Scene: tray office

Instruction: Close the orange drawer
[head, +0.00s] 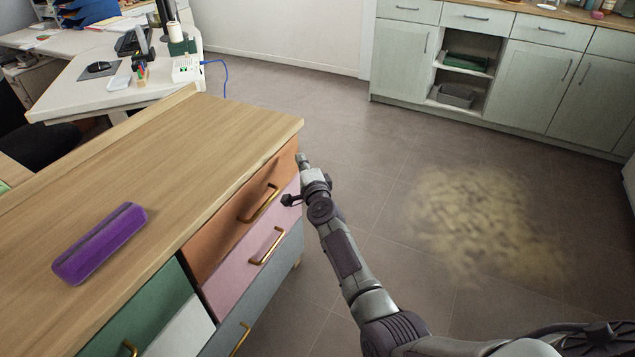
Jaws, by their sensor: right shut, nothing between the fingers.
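The orange drawer (218,241) is the top drawer at the right end of a wooden-topped cabinet. Its front sits close under the tabletop edge, and no open interior shows; I cannot tell whether it is fully flush. Its brass handle (260,204) runs along the front. My right gripper (301,161) is shut and empty, at the far right end of the orange front. It is away from the handle; whether it touches the front I cannot tell. My left gripper is out of view.
A pink drawer (230,282) with a brass handle is below the orange one, and green (140,312) and white fronts lie nearer. A purple case (100,243) lies on the cabinet top (200,130). Floor to the right is open, with a yellowish patch (480,220).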

